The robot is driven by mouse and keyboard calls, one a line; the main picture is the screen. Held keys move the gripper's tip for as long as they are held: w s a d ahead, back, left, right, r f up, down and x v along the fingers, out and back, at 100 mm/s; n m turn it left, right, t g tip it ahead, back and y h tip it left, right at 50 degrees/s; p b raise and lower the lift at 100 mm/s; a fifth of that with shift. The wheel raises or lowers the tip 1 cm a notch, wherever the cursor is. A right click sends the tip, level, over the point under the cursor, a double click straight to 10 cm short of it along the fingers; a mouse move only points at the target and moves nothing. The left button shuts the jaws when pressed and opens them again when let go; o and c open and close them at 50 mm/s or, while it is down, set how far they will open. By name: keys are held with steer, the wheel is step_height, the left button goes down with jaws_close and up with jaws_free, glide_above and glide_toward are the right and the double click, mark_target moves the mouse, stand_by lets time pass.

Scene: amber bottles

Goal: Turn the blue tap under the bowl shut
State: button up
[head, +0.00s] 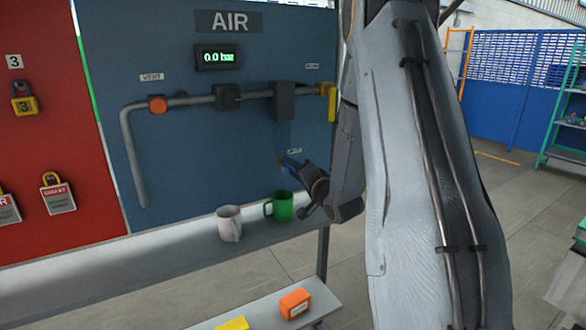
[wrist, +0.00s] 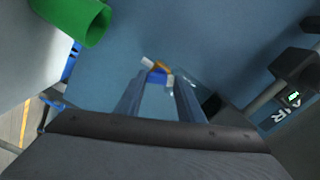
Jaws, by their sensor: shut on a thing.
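The blue tap (wrist: 158,77) shows in the wrist view as a small blue piece with a brass-coloured part behind it. It sits between the two fingertips of my gripper (wrist: 160,88), which is shut on it. In the head view my gripper (head: 293,166) reaches in from the right, just under the clear bluish bowl (head: 284,135). The bowl hangs below a dark block on the grey pipe (head: 190,101). The fingers mostly hide the tap in the head view, so I cannot tell how far it is turned.
A white mug (head: 229,224) and a green mug (head: 279,206) stand on the shelf (head: 170,250) below, the green one close to my gripper. The gauge (head: 217,57) reads 0.0 bar. A yellow handle (head: 331,103) is at the pipe's right end. An orange box (head: 295,303) lies lower down.

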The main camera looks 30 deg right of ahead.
steer(key=m+p, duration=0.1)
steer(key=m, duration=0.4)
steer(key=shift+d+m, duration=0.1)
steer(key=shift+m, duration=0.3)
stand_by(0.4)
steer(key=o, duration=1.1)
steer(key=shift+c, duration=0.2)
steer(key=shift+s, duration=0.1)
steer(key=s+b, duration=0.3)
steer(key=s, duration=0.4)
steer(key=shift+s, duration=0.3)
